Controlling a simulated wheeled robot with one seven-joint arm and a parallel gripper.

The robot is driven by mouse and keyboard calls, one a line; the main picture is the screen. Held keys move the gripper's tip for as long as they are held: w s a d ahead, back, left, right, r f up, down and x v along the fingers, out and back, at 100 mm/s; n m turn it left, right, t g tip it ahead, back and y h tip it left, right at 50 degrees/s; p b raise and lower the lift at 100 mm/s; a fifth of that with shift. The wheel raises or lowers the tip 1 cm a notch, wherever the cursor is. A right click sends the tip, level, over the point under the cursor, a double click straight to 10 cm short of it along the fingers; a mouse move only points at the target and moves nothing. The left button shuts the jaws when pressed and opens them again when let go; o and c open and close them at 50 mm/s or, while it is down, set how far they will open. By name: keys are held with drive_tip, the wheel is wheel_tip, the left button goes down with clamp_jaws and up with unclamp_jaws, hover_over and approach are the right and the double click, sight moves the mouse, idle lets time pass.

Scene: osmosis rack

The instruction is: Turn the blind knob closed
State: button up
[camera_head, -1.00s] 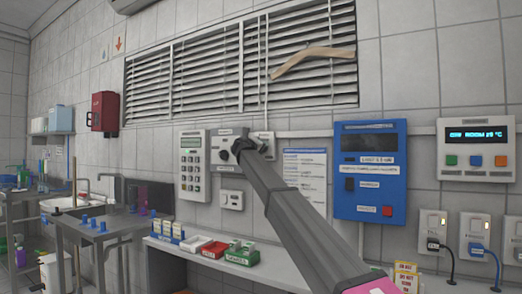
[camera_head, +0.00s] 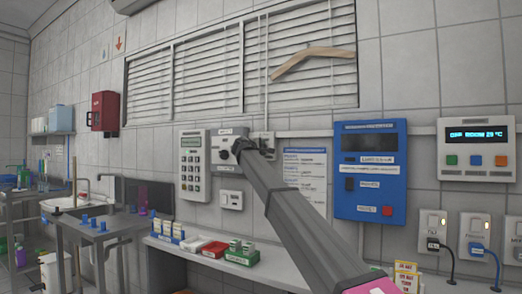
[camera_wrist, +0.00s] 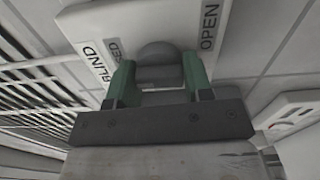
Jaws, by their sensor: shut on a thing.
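The blind knob (camera_wrist: 158,55) is a grey rounded knob on a pale plate (camera_wrist: 190,22), in the wrist view. The plate has labels reading "BLIND" and "OPEN", and another partly covered label ending in "SED". My gripper (camera_wrist: 160,77) has green fingers on both sides of the knob and is shut on it. In the head view my gripper (camera_head: 238,148) is at the grey wall panel and hides part of it. The window blind (camera_head: 215,75) above has its slats turned nearly flat, with little dark between them.
A keypad box (camera_head: 193,165) is left of the panel. A blue control box (camera_head: 370,190) and a wall display (camera_head: 476,150) are to the right. A wooden boomerang-like piece (camera_head: 312,62) is in front of the blind. Small boxes stand on the bench (camera_head: 210,262) below.

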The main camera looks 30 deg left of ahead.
drive_tip(key=shift+n, duration=0.3)
drive_tip(key=o, duration=0.9)
drive_tip(key=shift+s, duration=0.1)
drive_tip(key=s, duration=1)
drive_tip(key=shift+s, duration=0.35)
drive_tip(key=shift+a+f, duration=0.1)
